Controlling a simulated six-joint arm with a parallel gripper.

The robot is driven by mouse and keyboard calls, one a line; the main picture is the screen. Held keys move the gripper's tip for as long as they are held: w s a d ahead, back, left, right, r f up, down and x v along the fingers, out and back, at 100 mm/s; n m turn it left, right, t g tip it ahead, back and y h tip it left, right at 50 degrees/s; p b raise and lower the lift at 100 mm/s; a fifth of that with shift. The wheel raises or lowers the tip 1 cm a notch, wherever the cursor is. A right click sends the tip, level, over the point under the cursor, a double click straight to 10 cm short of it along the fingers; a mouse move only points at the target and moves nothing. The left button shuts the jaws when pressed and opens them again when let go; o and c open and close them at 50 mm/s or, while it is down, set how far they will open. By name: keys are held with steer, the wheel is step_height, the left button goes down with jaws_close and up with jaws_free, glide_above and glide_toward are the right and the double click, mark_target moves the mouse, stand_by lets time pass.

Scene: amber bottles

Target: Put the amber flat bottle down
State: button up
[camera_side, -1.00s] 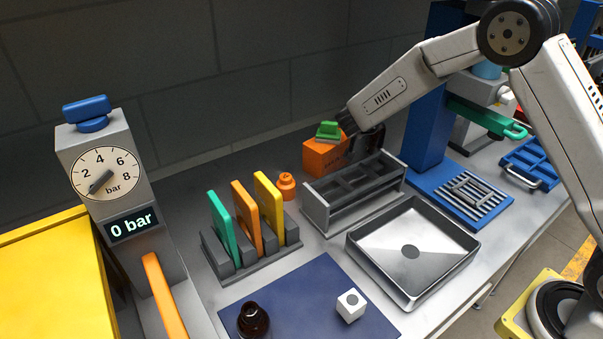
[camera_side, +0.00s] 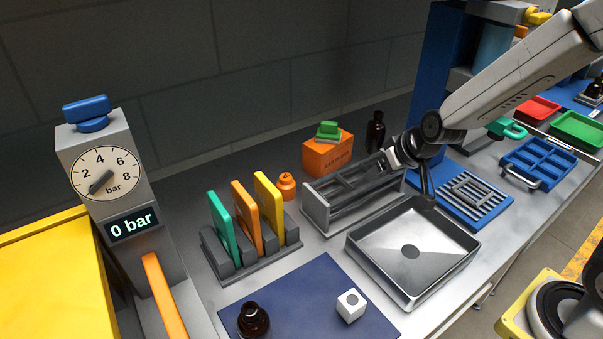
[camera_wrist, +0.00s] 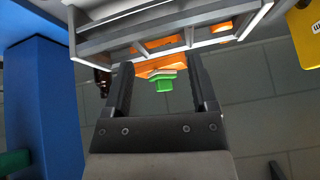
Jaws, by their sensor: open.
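A dark amber bottle (camera_side: 376,131) stands upright at the back of the bench, just right of the orange box. I take it for the flat bottle, though its flatness is hard to judge. A sliver of it shows in the wrist view (camera_wrist: 103,80), partly hidden by a finger. My gripper (camera_side: 407,177) is open and empty, in front of the bottle and apart from it, over the right end of the grey rack. In the wrist view its two fingers (camera_wrist: 162,78) are spread with nothing held between them. Another dark, round-shouldered bottle (camera_side: 253,320) stands on the blue mat (camera_side: 310,285).
The orange box (camera_side: 327,154) with a green block (camera_side: 327,130) on it stands beside the bottle. The grey rack (camera_side: 330,208) and steel tray (camera_side: 370,260) lie in front. A blue column (camera_side: 431,80) rises to the right. A white cube (camera_side: 350,305) is on the mat.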

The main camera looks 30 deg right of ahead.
steer(key=s+f+n+g, duration=0.1)
steer(key=s+g, duration=0.3)
steer(key=s, duration=0.7)
steer(key=shift+s+d+f+n, duration=0.35)
steer(key=shift+d+f, duration=0.1)
steer(key=shift+f, duration=0.1)
